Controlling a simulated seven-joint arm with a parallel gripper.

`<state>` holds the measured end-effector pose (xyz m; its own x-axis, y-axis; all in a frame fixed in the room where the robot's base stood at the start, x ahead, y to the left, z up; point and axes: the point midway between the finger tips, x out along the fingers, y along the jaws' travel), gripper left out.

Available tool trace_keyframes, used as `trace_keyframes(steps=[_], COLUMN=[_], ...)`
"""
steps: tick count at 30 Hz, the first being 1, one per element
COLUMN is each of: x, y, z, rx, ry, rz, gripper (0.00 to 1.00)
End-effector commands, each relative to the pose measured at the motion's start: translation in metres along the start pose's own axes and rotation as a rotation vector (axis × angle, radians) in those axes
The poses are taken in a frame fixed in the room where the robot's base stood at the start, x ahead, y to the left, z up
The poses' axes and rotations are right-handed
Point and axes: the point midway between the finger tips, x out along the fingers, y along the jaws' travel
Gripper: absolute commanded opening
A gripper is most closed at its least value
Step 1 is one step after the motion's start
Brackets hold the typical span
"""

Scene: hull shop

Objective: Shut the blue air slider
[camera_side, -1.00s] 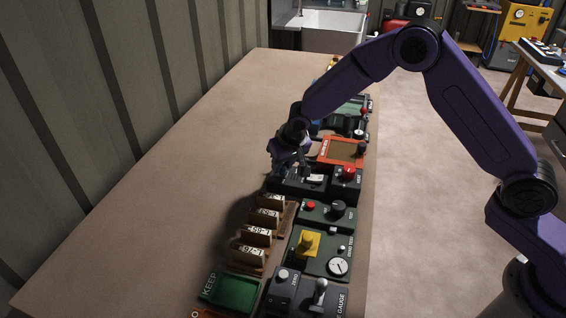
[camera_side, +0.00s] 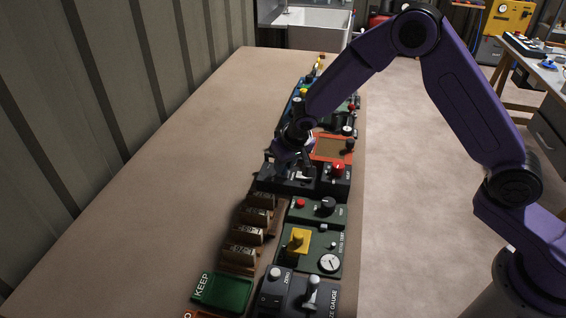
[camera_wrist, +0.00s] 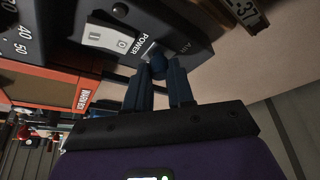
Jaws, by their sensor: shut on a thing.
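The blue air slider's knob (camera_wrist: 158,62) is small, round and dark blue. It stands on a black panel (camera_wrist: 188,42) marked "POWER" and "AIR" in the wrist view, at a pale slot (camera_wrist: 147,50). My gripper (camera_wrist: 160,72) is shut on this knob, with both dark fingers close about it. In the side view my gripper (camera_side: 289,163) reaches down onto the black panel (camera_side: 277,180) at mid-table, and the knob is hidden there. The fingers cover part of the slot, so the slider's exact position along it is unclear.
A white power rocker (camera_wrist: 108,38) sits beside the slider. A red button (camera_side: 338,168) and an orange-framed unit (camera_side: 331,147) stand close by. Number tags (camera_side: 255,217) stand in front. The table's left side is clear.

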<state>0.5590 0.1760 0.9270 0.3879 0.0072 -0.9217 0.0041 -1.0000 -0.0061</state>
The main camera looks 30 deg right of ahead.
Motion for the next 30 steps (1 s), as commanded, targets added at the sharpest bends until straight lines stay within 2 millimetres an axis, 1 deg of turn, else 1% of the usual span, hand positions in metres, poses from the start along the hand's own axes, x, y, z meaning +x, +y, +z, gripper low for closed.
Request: trace_keyframes(steps=[1, 3, 12, 16, 20, 30], x=[0.0, 0.0, -0.001, -0.008, -0.024, -0.082], y=[0.005, 0.005, 0.003, 0.002, 0.002, 0.002], z=[0.004, 0.004, 0.002, 0.002, 0.001, 0.001], rx=[0.002, 0.002, 0.002, 0.003, 0.003, 0.002], ry=[-0.013, -0.012, -0.008, -0.006, -0.005, -0.004], rz=[0.015, 0.014, 0.009, 0.008, 0.007, 0.007], gripper=[0.29, 0.47, 0.47, 0.47, 0.47, 0.47])
